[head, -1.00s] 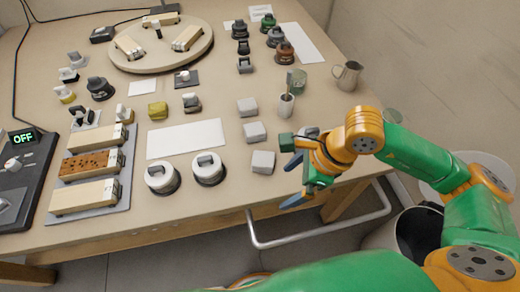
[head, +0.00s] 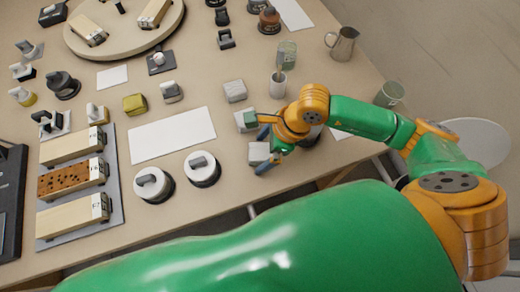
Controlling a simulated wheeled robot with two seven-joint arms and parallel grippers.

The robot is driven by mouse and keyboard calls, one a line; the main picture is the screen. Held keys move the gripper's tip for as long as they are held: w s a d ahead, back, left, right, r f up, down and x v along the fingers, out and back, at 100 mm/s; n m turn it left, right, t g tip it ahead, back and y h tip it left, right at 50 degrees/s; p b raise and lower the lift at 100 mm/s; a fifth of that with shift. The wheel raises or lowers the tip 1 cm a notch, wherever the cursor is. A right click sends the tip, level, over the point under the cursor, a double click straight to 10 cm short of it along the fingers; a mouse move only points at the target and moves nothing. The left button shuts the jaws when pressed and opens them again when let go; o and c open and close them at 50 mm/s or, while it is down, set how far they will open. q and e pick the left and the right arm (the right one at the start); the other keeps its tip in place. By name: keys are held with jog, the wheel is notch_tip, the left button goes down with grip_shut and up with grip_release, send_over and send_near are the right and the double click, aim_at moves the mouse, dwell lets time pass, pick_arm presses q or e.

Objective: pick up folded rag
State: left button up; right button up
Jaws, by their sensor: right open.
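Several small light grey blocks that look like folded rags stand in a row on the bench. The nearest folded rag (head: 258,153) is close to the front edge, and others stand behind it, such as the far one (head: 235,91). My right gripper (head: 264,150) is open, with its blue fingertips apart on the far and near sides of the nearest rag's right part. I cannot tell whether they touch it. My left gripper is out of view.
Two white-topped round pieces (head: 152,185) stand left of the nearest rag, beside a blank white sheet (head: 172,135). A yellow block (head: 135,104) lies farther left.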

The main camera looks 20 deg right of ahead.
jog(key=c, duration=1.3)
